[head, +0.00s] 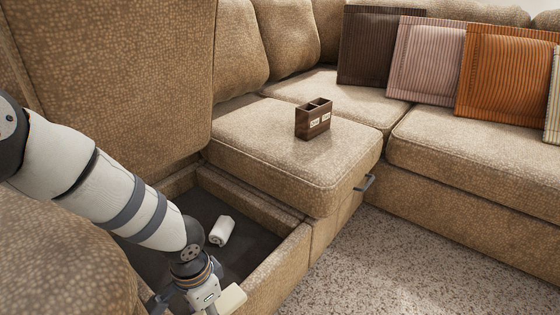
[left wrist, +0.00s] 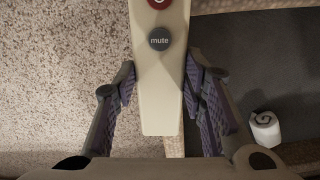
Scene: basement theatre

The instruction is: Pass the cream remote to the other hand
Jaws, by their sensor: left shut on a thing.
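The cream remote (left wrist: 161,98) fills the middle of the left wrist view, with a grey "mute" button and a red button above it. My left gripper (left wrist: 158,80) is shut on it, one finger on each side. In the head view the remote (head: 232,298) shows as a cream piece at the bottom edge, beside my left gripper (head: 190,302), above the front wall of the open sofa compartment. The rest of the remote is hidden or out of frame there. My right gripper is in neither view.
The open sofa compartment (head: 262,262) holds a rolled white cloth (head: 222,230). Several cushions lean along the back. Carpeted floor (head: 400,260) is clear at the right.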

